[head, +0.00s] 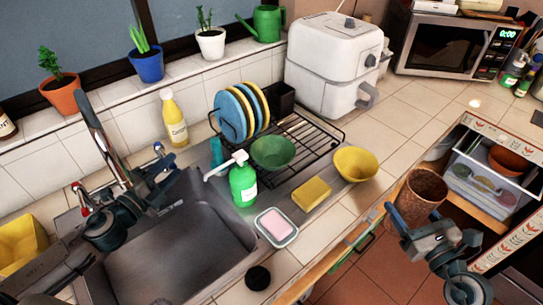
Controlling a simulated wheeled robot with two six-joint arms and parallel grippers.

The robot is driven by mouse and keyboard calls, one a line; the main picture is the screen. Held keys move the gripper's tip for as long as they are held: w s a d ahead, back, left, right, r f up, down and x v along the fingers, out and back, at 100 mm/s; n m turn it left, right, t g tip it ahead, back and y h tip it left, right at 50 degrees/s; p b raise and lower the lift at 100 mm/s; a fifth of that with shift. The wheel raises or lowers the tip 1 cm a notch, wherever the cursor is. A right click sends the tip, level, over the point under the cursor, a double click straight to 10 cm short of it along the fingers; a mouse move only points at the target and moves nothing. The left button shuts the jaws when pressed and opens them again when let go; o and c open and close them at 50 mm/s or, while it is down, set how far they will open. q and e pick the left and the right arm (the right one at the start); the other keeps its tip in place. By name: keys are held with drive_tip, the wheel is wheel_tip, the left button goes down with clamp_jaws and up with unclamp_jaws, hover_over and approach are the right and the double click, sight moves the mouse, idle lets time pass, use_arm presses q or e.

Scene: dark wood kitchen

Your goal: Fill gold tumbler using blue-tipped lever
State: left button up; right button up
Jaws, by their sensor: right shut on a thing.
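The gold tumbler (424,189), a brown-gold cup, is at the right, upright or nearly so, beyond the counter's front edge. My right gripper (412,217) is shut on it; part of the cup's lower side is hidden. The metal faucet (97,130) stands behind the sink at the left. The blue-tipped lever (158,147) shows just above my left gripper (158,175). Whether they touch is unclear. The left fingers are small and dark, so their opening cannot be told. A red-tipped lever (85,189) is on the faucet's left side.
The sink (180,255) looks empty. Right of it are a green soap bottle (243,182), a sponge dish (276,228), a yellow sponge (311,194), bowls and a dish rack (310,140). An open drawer (505,185) juts out at the right.

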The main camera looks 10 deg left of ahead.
use_arm(q)
drive_tip(key=s+d+r+b, duration=0.1)
drive_tip(key=s+d, duration=0.4)
drive_tip(key=s, duration=0.2)
drive_tip(key=shift+s+r, duration=0.15)
drive_tip(key=shift+r, duration=0.1)
drive_tip(key=shift+f, duration=0.1)
